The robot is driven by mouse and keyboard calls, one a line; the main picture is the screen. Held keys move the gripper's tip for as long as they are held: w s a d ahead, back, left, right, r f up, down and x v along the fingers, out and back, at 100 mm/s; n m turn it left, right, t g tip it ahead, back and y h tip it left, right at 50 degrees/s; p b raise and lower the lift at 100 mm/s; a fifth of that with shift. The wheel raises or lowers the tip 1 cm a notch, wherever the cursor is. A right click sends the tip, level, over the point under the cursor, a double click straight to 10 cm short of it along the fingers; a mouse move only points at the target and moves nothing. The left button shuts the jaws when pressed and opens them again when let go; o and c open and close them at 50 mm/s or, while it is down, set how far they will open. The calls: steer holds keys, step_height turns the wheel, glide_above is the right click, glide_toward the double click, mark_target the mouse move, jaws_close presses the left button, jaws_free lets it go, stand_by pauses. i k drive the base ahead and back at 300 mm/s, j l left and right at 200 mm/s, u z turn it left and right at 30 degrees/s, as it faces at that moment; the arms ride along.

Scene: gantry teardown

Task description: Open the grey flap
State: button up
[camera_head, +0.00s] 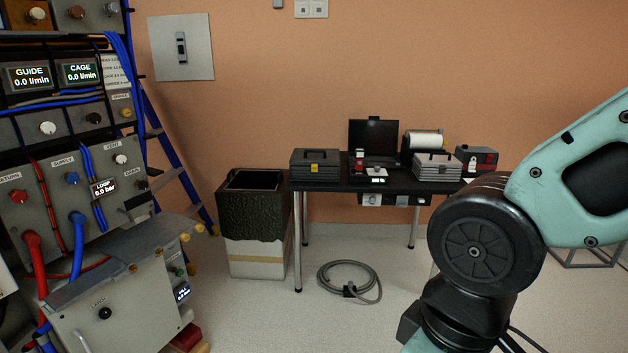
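A grey panel (140,312) at the lower left, on the front of the machine, looks like the grey flap. It carries a small label, a black round knob (104,313) and a pale bar handle (83,342) near the bottom edge of the picture. Its face stands upright and seems closed, but its lower part is cut off by the frame. My gripper is out of view; only my arm's teal and black links show at the right, well apart from the panel.
Red and blue hoses (77,240) hang beside the panel. A blue ladder (170,150) stands behind the machine. A black table (400,187) with toolboxes is at the back. A coiled cable (350,283) lies on otherwise clear central floor.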

mark_target(402, 200)
steer(key=i, duration=0.8)
steer(key=i+u, duration=0.1)
steer(key=i, duration=0.7)
steer(key=i+l, duration=0.15)
steer(key=i, duration=0.65)
steer(key=j+u, duration=0.05)
